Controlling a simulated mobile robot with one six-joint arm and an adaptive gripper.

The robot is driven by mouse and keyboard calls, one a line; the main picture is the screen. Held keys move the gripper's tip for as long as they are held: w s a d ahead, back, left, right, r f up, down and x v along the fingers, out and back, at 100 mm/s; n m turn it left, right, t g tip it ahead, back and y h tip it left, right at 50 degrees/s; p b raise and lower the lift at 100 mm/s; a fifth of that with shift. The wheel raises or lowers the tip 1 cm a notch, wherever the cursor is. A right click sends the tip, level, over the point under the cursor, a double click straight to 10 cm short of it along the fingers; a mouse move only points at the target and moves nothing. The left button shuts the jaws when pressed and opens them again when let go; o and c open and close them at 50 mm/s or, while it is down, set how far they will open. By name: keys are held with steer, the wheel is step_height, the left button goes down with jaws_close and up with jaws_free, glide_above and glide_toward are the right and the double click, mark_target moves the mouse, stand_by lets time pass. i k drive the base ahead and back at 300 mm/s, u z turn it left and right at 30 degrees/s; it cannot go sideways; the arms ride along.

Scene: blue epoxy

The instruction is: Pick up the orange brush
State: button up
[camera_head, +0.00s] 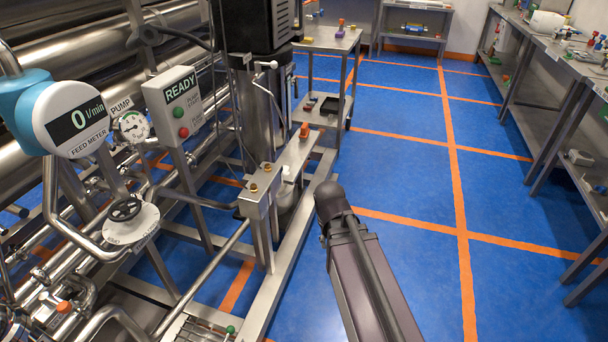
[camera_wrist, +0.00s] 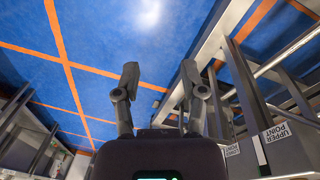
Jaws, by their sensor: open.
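My gripper (camera_wrist: 160,76) shows in the wrist view with its two fingers apart, open and with nothing between them. Blue floor with orange lines lies beyond the fingers. I cannot make out an orange brush for certain in either view. In the head view, a small orange item (camera_head: 304,130) stands on the narrow metal ledge, too small to identify. Another small orange-red item (camera_head: 341,23) is on top of the metal cart. My gripper does not show clearly in the head view.
Pipes and a READY control box (camera_head: 179,105) crowd the left. The metal cart (camera_head: 325,42) stands at the back centre. A long workbench (camera_head: 545,55) with assorted items runs along the right. The blue floor (camera_head: 410,200) between them is clear.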

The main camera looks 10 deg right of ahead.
mark_target(303, 136)
steer(key=k, duration=0.65)
steer(key=z, duration=0.45)
steer(key=i, duration=2.15)
steer(key=u, duration=0.25)
